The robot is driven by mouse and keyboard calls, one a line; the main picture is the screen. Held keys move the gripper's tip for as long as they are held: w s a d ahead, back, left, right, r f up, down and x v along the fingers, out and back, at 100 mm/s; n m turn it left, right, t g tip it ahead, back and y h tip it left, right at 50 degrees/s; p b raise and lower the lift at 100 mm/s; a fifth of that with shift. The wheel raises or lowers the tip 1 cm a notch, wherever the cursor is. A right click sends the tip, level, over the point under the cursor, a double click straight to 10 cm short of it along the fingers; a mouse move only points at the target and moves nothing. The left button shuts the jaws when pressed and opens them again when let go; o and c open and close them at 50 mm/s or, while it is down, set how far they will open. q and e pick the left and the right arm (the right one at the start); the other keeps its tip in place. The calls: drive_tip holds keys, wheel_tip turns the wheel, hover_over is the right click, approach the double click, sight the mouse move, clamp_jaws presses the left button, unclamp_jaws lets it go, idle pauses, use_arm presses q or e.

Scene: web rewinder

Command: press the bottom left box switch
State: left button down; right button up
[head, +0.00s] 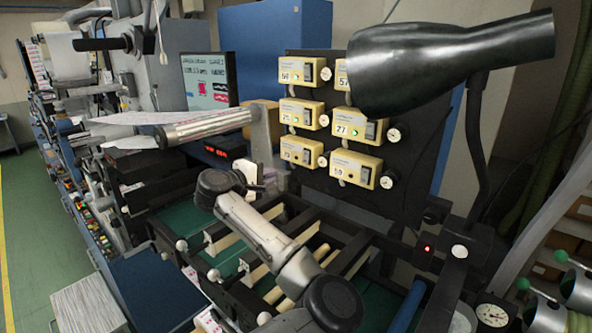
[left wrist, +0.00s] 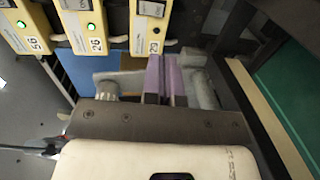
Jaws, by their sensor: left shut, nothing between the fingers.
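The bottom left box (head: 298,151) is cream yellow, on a black panel with several similar boxes in two columns. Its dark rocker switch (head: 307,156) faces out. In the left wrist view the box (left wrist: 150,28), labelled 29, is at the top, with its switch (left wrist: 152,8) near the edge. My left gripper (head: 274,178) is left of and slightly below this box in the head view, apart from it. In the left wrist view its purple fingers (left wrist: 164,78) are together and empty, below the box's label end. My right gripper is not in view.
The neighbouring middle left box (head: 299,113) sits just above, with a green light. Round dials (head: 323,161) stand beside the boxes. A black lamp-like cone (head: 450,60) covers part of the upper right box. A metal roller (head: 205,127) lies left; dark rails (head: 340,240) run below.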

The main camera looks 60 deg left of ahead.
sight(305, 162)
use_arm(q)
drive_tip(key=shift+s+a+f, duration=0.1)
drive_tip(key=shift+a, duration=0.15)
drive_tip(key=p+x, duration=0.5)
drive_tip(key=x, duration=0.8)
drive_tip(key=shift+w+a+f, duration=0.1)
drive_tip(key=shift+w, duration=0.35)
